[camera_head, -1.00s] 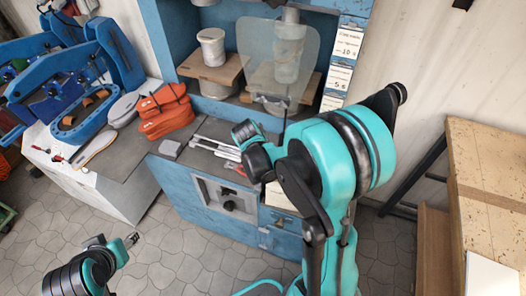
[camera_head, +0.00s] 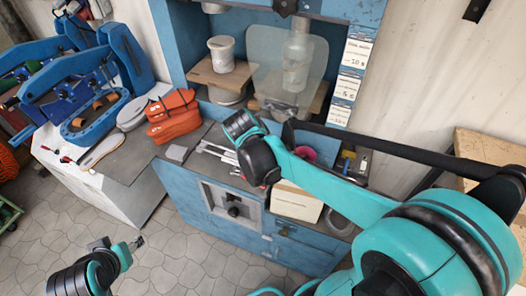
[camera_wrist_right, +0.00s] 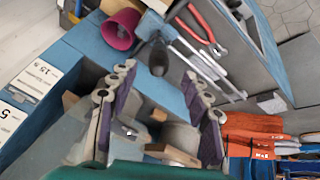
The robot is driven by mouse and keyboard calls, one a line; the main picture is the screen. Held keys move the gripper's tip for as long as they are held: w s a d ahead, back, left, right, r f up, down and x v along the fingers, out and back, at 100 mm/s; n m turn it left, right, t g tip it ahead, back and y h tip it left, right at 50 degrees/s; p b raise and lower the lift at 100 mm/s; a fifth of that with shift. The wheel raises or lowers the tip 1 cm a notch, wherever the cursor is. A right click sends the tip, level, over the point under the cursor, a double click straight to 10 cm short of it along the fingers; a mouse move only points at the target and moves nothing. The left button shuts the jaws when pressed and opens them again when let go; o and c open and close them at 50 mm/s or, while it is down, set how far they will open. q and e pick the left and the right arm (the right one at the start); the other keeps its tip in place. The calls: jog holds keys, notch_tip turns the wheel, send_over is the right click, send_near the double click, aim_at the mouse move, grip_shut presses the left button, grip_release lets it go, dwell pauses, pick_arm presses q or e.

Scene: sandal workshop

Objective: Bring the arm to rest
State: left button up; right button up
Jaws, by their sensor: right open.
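My right arm is teal and black. My left gripper (camera_head: 128,243) is at the lower left of the head view, above the tiled floor. It is small there, and I cannot tell how its fingers stand.
Orange sandal packs (camera_head: 172,115) and blue clamp frames (camera_head: 85,85) are on the left bench. Pliers (camera_wrist_right: 200,28) and a magenta cup (camera_wrist_right: 122,28) lie near my right gripper. A wooden table (camera_head: 485,150) stands at right.

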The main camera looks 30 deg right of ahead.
dwell(0.4)
jog(key=s+a+f+n+t+y+b, duration=0.1)
jog(key=s+a+n+y+b, duration=0.1)
jog(key=s, duration=0.4)
jog(key=s+a+f+n+t+y+b, duration=0.2)
jog(key=s+a, duration=0.3)
jog(key=s, duration=0.1)
jog(key=shift+a+n, duration=0.3)
jog(key=shift+s, duration=0.1)
dwell(6.0)
